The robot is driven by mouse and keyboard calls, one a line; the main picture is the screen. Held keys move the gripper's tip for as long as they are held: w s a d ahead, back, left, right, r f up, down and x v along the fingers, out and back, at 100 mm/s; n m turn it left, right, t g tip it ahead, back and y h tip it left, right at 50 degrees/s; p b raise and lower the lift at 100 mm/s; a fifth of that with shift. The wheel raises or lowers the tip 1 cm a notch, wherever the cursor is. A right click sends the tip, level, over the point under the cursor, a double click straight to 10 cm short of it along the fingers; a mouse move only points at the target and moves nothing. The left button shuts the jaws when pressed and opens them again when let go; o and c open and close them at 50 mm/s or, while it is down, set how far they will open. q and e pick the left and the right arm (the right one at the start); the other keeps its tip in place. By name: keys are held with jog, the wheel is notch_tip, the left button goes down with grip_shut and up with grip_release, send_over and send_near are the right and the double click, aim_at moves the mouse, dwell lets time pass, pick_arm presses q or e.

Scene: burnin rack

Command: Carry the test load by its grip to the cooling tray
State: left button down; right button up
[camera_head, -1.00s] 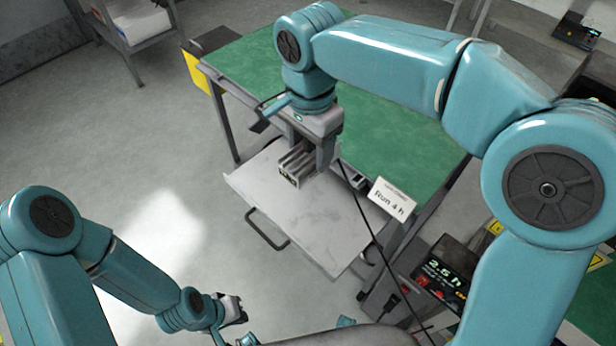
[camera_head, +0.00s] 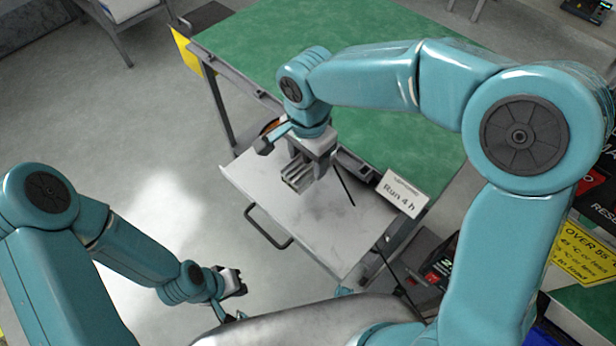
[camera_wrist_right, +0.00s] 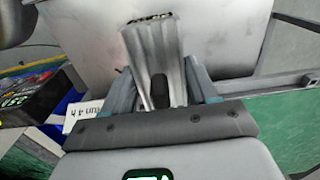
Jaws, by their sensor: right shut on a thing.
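The test load, a grey finned metal block (camera_head: 298,175), is held in my right gripper (camera_head: 313,158). In the right wrist view the block (camera_wrist_right: 155,50) sits between the two jaws, with a dark slot near its base. It is over the back part of a pale metal tray (camera_head: 310,225) that has a front handle. I cannot tell whether its underside touches the tray. My left gripper (camera_head: 234,283) is near the bottom of the head view, away from the load, and its jaw gap is unclear.
A green-topped bench (camera_head: 300,45) stands behind the tray. A white "Run 4 h" card (camera_head: 402,193) is at the tray's right. A dark unit with a display (camera_head: 438,265) and a yellow warning sign (camera_head: 585,250) are further right. A thin dark cable runs nearby.

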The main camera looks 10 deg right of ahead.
aim_at(309, 162)
notch_tip(309, 162, down, 3)
jog(key=shift+s, duration=0.15)
notch_tip(309, 162, down, 5)
jog(key=shift+b, duration=0.3)
jog(key=shift+f, duration=0.1)
jog(key=o, duration=1.2)
